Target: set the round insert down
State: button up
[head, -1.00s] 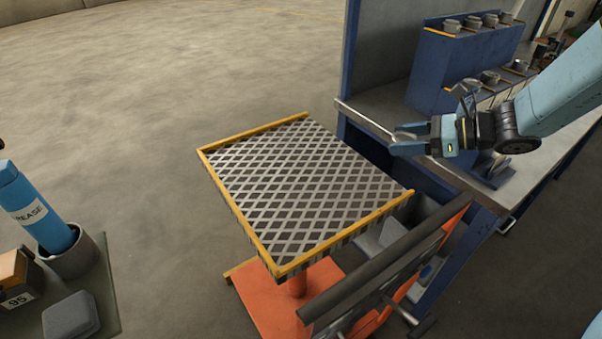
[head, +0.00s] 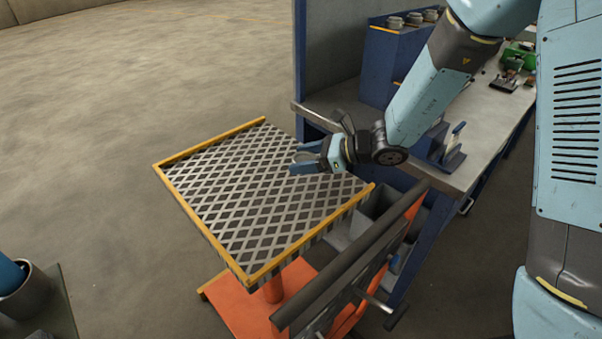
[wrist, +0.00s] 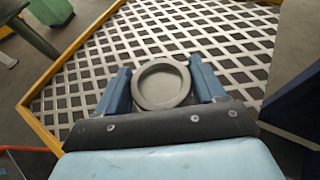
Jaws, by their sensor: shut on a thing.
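The round insert (wrist: 162,84) is a grey, shallow ring-shaped piece, seen from above in the wrist view between the two blue fingers. My gripper (wrist: 164,86) is shut on it. In the head view my gripper (head: 297,163) is over the right part of the grated table top, and the insert (head: 305,158) shows small between the fingers. The grated top (head: 230,200) has a diamond mesh and yellow edge rails, and its surface is bare. I cannot tell whether the insert touches the mesh or hangs just above it.
A blue workbench (head: 478,150) with a blue rack (head: 382,68) stands to the right. A dark bar (head: 345,265) on an orange frame runs along the table's front right. A grey cup (head: 28,292) stands at the lower left. Most of the mesh is clear.

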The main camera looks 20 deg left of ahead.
aim_at(299, 181)
jog(key=shift+s+a+f, duration=0.1)
jog(key=shift+a+f, duration=0.3)
jog(key=shift+f, duration=0.2)
jog(key=shift+s+a+f, duration=0.1)
jog(key=shift+a+f, duration=0.3)
jog(key=shift+f, duration=1.45)
jog(key=o, duration=1.6)
jog(key=shift+d, duration=0.1)
jog(key=v, duration=1.2)
jog(key=shift+r, duration=0.1)
